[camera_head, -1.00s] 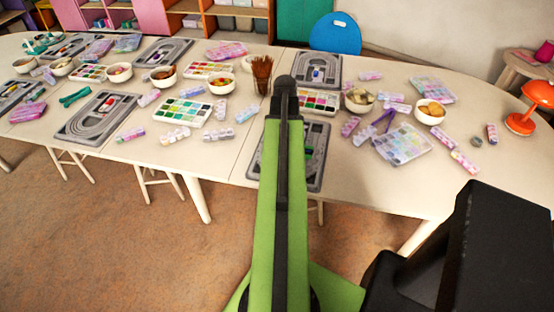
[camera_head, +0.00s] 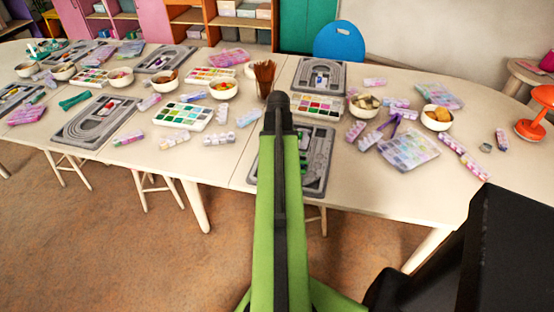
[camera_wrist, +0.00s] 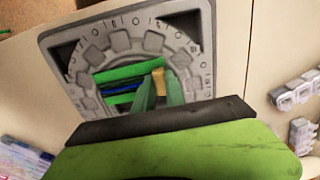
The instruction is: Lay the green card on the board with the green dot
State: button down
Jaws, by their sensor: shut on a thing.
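A grey bead board (camera_wrist: 222,50) with numbered marks fills the middle of the wrist view. It also shows in the head view (camera_head: 318,185), partly hidden behind my arm. My gripper (camera_wrist: 158,88) is over the board's middle, its two green fingers close together on a small tan piece (camera_wrist: 158,76). The green card (camera_wrist: 118,73) shows as green bands with a dark blue strip, beside and behind the fingers. The tan piece seems part of it, but I cannot tell whether the card touches the board. No green dot can be made out.
A second board (camera_head: 303,78) with dark and blue marks lies behind, and another (camera_head: 75,128) lies left with a red dot. Bead trays, bowls, a brush cup (camera_head: 264,78) and an orange lamp (camera_head: 535,115) crowd the table.

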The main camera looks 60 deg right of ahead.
jog(key=c, duration=1.4)
grip_release()
notch_tip(320, 180, up, 12)
jog(key=p, duration=1.2)
jog(key=shift+r+p, duration=0.2)
jog(key=shift+p, duration=0.15)
jog(key=shift+f, duration=0.1)
